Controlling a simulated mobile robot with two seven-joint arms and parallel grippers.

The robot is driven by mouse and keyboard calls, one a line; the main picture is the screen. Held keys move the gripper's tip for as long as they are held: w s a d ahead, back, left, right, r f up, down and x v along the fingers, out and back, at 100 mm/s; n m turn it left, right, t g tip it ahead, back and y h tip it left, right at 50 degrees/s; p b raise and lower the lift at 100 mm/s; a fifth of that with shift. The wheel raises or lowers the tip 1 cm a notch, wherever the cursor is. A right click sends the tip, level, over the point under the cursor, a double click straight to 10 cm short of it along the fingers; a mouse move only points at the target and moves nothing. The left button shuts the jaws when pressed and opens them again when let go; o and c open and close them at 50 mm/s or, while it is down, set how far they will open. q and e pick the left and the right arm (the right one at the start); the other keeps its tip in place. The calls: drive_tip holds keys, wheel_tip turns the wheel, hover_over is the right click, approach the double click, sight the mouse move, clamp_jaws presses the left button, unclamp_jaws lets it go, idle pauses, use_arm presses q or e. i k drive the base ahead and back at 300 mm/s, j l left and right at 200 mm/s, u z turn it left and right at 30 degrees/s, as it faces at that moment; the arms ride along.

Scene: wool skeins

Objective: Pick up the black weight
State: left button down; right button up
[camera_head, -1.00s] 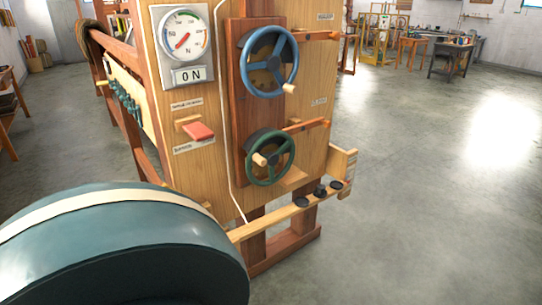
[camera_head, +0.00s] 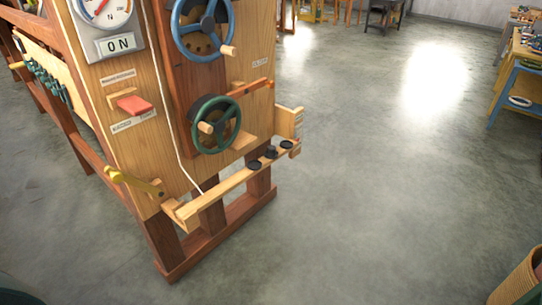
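Several small black pieces sit in a row on the narrow wooden ledge (camera_head: 225,184) at the foot of the wooden machine panel. The middle one is a taller black weight (camera_head: 271,152), standing upright. A flat black disc (camera_head: 255,165) lies to its left and another black disc (camera_head: 286,146) to its right. Neither of my grippers shows in the head view, and nothing is touching the black pieces.
Above the ledge are a green handwheel (camera_head: 217,124), a blue handwheel (camera_head: 203,28) and a red lever (camera_head: 134,105). The concrete floor (camera_head: 380,180) to the right is clear.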

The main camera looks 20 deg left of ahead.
sight(271, 149)
drive_tip(key=i+l+u, duration=0.35)
drive_tip(key=i, duration=0.7)
drive_tip(key=i+l+u, duration=0.4)
drive_tip(key=i+l, duration=0.25)
drive_tip(key=i, duration=0.3)
drive_tip(key=i+l+u, duration=0.35)
drive_tip(key=i+l, duration=0.55)
